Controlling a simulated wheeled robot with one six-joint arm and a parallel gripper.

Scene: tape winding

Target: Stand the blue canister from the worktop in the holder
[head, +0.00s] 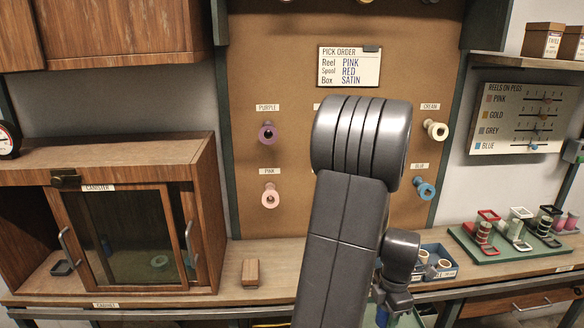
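A small blue shape (382,316) shows at the bottom edge, just below the end of my arm. It may be the blue canister, but most of it is cut off or hidden. My gripper (393,303) is at the lower middle, close to this shape. Its fingers are not clear, so I cannot tell whether it is open or holds the shape. A dark square frame (62,267), which looks like a holder, lies on the floor of the cabinet's open left part. The cabinet (130,152) bears a label that seems to read CANISTER.
A wooden block (250,272) lies on the worktop (225,290). A blue tray (455,272) stands right of my arm. A green rack (490,253) with several spools is at right. Pegboard reels hang behind my arm.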

